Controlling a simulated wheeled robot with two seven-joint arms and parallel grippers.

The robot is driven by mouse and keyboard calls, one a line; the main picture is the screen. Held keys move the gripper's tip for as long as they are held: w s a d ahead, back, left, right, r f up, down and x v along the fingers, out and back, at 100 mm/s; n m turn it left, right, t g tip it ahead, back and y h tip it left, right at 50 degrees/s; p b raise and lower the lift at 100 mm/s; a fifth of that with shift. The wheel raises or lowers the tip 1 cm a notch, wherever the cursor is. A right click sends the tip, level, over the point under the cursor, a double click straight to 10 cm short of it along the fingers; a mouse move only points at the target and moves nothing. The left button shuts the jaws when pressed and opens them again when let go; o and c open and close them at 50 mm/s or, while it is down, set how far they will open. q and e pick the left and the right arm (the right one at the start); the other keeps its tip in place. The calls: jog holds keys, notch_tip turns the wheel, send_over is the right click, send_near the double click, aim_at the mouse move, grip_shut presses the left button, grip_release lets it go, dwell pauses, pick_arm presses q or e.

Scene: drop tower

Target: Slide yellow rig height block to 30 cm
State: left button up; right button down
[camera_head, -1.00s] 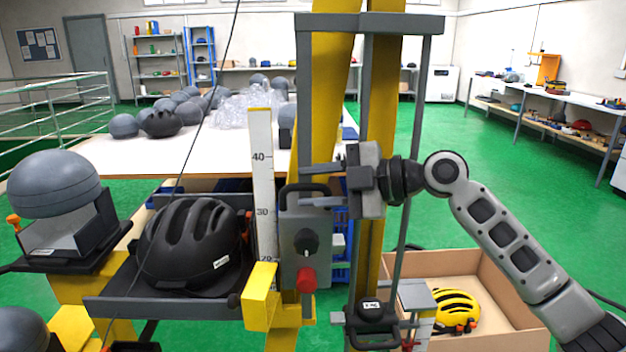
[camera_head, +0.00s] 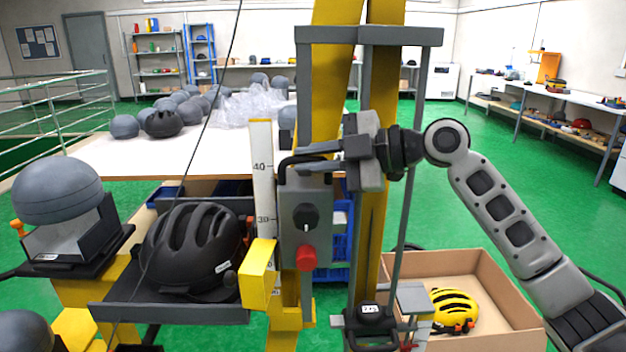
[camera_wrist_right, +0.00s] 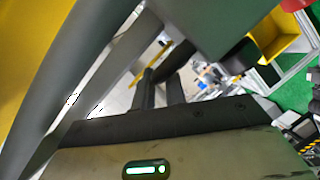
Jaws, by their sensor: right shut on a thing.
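The yellow block (camera_head: 258,274) stands against the white height scale (camera_head: 263,185), its top edge a little below the 30 mark. It is beside a grey housing (camera_head: 290,235) with a black dial (camera_head: 305,215), a red knob (camera_head: 306,257) and a black handle (camera_head: 288,160) on top. My right gripper (camera_head: 318,157) reaches in from the right and is shut on the black handle; its fingers partly hide it. The right wrist view shows dark fingers (camera_wrist_right: 163,88) close up, but the grip itself is unclear there. My left gripper is not in view.
A black helmet (camera_head: 192,250) sits on a dark tray (camera_head: 170,311) left of the scale. A grey headform (camera_head: 57,190) stands further left. Yellow tower columns (camera_head: 385,75) rise behind the housing. A cardboard box (camera_head: 512,300) with a yellow helmet (camera_head: 455,309) is at the lower right.

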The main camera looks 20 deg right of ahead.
notch_tip(320, 180, up, 4)
jog(key=shift+r+p, duration=0.2)
jog(key=shift+p, duration=0.3)
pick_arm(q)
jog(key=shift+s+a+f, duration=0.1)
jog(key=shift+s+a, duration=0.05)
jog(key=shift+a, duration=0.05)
pick_arm(e)
jog(key=c, duration=1.5)
grip_release()
jog(key=shift+f, duration=0.1)
jog(key=shift+o, duration=0.2)
jog(key=shift+f, duration=0.1)
jog(key=shift+d, duration=0.1)
jog(key=shift+s+d, duration=0.2)
jog(key=shift+d, duration=0.05)
pick_arm(q)
jog(key=b, duration=0.2)
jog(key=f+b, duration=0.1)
jog(key=b, duration=0.1)
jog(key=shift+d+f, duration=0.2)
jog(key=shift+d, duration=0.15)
pick_arm(e)
jog(key=v, duration=1.5)
jog(key=shift+s, duration=0.15)
